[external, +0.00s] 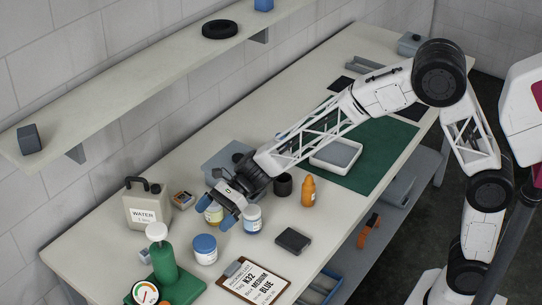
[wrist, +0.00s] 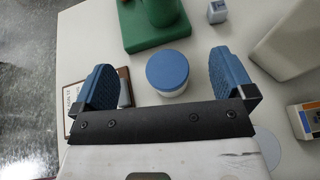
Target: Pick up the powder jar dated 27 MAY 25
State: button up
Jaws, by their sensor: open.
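A white jar with a blue lid (external: 205,249) stands upright on the table in front of the green stand. In the wrist view this blue-lidded jar (wrist: 169,72) shows from above, in the space between and ahead of my fingertips. A second pale jar (external: 252,219) and a yellow-labelled jar (external: 213,214) stand close to my gripper (external: 221,213) in the external view; the yellow one is partly hidden by it. My gripper (wrist: 166,80) is open and empty, its blue fingers wide apart. No date is readable on any jar.
An orange bottle (external: 308,191), a dark cup (external: 283,185) and a black box (external: 293,241) stand to the right.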

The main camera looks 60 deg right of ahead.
aim_at(206, 240)
jog(key=shift+f, duration=3.25)
jog(key=shift+x, duration=2.5)
jog(key=c, duration=1)
